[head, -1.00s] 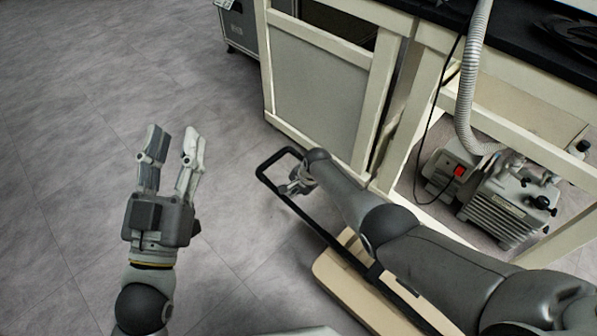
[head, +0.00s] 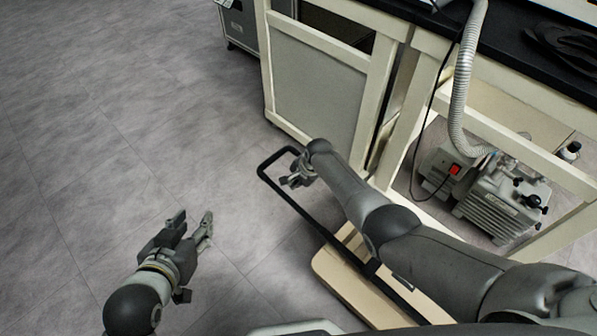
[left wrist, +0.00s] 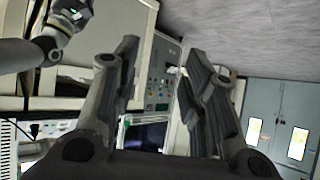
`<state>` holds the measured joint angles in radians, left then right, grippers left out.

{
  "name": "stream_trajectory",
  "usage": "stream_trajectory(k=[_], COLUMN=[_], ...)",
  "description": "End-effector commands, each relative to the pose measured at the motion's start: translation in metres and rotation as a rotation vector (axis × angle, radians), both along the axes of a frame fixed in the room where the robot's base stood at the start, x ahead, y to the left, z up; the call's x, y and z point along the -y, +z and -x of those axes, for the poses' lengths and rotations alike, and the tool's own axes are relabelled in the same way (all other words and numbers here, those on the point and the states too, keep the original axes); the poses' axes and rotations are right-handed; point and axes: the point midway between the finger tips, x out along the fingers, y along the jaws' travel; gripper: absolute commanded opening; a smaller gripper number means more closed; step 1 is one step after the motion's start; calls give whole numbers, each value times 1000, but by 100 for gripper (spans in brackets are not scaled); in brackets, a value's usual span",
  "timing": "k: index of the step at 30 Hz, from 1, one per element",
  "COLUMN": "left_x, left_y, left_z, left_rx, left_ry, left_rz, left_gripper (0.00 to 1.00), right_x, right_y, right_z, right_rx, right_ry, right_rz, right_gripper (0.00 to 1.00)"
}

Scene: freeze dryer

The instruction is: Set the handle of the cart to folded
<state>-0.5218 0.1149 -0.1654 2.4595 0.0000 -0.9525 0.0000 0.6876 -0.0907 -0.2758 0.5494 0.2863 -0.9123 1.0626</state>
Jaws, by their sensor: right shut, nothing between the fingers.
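The cart has a beige platform (head: 335,278) on the floor at the lower middle of the head view. Its black looped handle (head: 278,156) extends from the platform toward the upper left; its exact tilt is hard to tell. My right gripper (head: 294,180) is shut and empty, beside the handle's far end and within its outline in the picture. I cannot tell whether it touches the bar. My right arm hides part of the handle and platform. My left gripper (head: 194,218) is open and empty, left of the cart and apart from it; its spread fingers show in the left wrist view (left wrist: 160,55).
A cream-framed bench (head: 318,88) with a black top stands just behind the cart. A pump (head: 500,205) with a hose sits beneath it at the right. A grey cabinet (head: 240,25) stands at the top. The floor on the left is clear.

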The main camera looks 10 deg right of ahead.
Motion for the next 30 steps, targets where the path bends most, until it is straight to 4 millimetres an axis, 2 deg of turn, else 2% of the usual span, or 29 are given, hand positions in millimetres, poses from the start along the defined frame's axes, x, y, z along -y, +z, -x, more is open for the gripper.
stream_trajectory(k=[9,18,24,30], left_x=[-20,-36,-41,-41], left_y=[-36,-54,-58,-59], left_z=[53,105,122,125], left_rx=[-313,-565,-640,-652], left_ry=[23,44,49,50], left_rz=[-69,-121,-136,-139], left_gripper=[40,40,40,40], right_x=[1,2,3,3], right_y=[20,35,38,38], right_z=[1,3,3,3], right_rx=[1,0,0,0], right_ry=[-1,-2,-1,-1], right_rz=[-2,-2,0,0], right_gripper=[0,0,0,0])
